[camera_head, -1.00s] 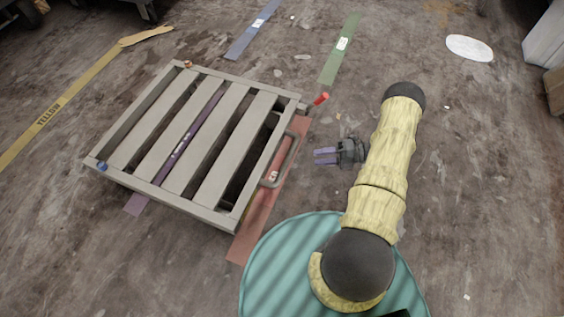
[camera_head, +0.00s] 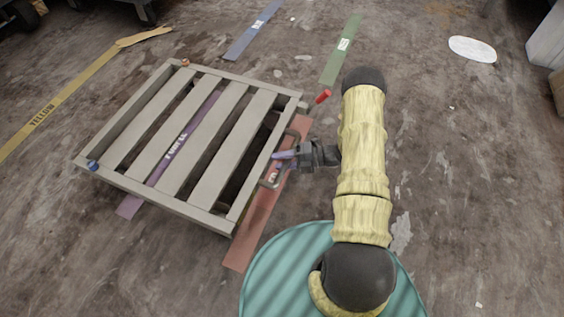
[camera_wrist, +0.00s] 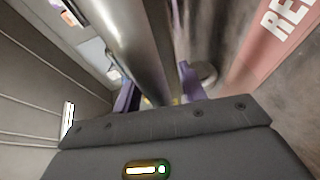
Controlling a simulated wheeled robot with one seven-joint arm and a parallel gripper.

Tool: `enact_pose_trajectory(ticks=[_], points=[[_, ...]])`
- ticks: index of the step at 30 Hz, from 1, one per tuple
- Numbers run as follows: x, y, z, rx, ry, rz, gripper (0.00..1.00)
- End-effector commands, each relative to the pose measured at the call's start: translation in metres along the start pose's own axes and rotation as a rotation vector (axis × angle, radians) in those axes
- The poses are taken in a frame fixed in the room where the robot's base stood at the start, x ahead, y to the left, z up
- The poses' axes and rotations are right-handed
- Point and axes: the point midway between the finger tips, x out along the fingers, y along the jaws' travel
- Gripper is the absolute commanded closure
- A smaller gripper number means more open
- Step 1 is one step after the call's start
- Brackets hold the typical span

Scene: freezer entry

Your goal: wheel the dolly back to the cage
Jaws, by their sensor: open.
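The dolly (camera_head: 205,187) is a grey slatted platform on the floor at the left of the head view. Its metal handle (camera_head: 268,183) is a bent bar on its right side, above a red floor strip. My gripper (camera_head: 285,155) is at this handle, with its purple fingers pointing left toward the dolly. In the wrist view, the handle bar (camera_wrist: 135,45) runs between my two open fingers (camera_wrist: 158,95). Whether the fingers touch the bar cannot be told. The cage cannot be made out for certain; dark wheeled frames (camera_head: 140,10) show only in part at the top left.
A red floor strip (camera_head: 250,235) marked with letters lies beside the dolly. Yellow (camera_head: 60,95), blue (camera_head: 252,30), green (camera_head: 342,50) and purple (camera_head: 130,205) strips lie around it. A red-tipped piece (camera_head: 322,97) sticks out near the dolly's corner. Boxes stand at the right edge.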

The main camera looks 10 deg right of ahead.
Motion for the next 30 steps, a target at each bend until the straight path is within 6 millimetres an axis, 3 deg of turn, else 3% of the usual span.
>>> enact_pose_trajectory(ticks=[4, 11, 23, 30], points=[[0.000, 0.000, 0.000, 0.000, 0.000, 0.000, 0.59], [-0.001, 0.000, 0.000, 0.000, 0.000, 0.000, 1.00], [0.004, 0.003, 0.002, 0.000, -0.006, 0.001, 1.00], [0.023, 0.008, 0.009, 0.003, -0.029, 0.003, 1.00]])
